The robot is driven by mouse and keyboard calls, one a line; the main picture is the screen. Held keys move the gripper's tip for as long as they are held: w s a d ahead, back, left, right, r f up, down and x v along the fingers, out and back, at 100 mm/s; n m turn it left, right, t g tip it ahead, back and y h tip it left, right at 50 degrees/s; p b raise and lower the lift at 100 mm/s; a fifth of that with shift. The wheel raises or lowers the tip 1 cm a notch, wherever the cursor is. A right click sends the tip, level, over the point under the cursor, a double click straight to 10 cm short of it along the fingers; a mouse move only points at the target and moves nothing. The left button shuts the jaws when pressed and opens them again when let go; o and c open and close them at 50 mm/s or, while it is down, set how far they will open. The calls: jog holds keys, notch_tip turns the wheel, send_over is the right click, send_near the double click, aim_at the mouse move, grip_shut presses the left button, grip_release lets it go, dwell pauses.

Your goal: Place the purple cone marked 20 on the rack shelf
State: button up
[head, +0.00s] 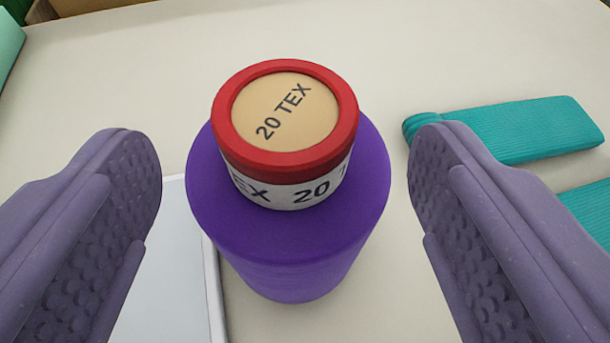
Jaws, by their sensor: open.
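The purple cone (290,245) stands upright on a pale table in the middle of the head view. Its top has a red rim (228,146), a tan cap reading "20 TEX", and a white band with "20" on it. My gripper (285,185) is open, with one purple-grey padded finger on each side of the cone. Clear gaps show between both fingers and the cone, so neither touches it. The rack shelf cannot be made out in this view.
A flat white tray-like object (165,270) lies at the cone's lower left, partly behind the left finger. Teal folded knit pieces (530,128) lie at the right. A pale green item (8,40) is at the top left edge. The table (400,50) behind the cone is clear.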

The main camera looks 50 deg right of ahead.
aim_at(283, 128)
jog(key=b+x, duration=0.1)
jog(key=x, duration=0.4)
jog(key=shift+r+b, duration=0.1)
jog(key=shift+b, duration=0.2)
jog(key=shift+r, duration=0.1)
jog(key=shift+c, duration=1.1)
grip_shut()
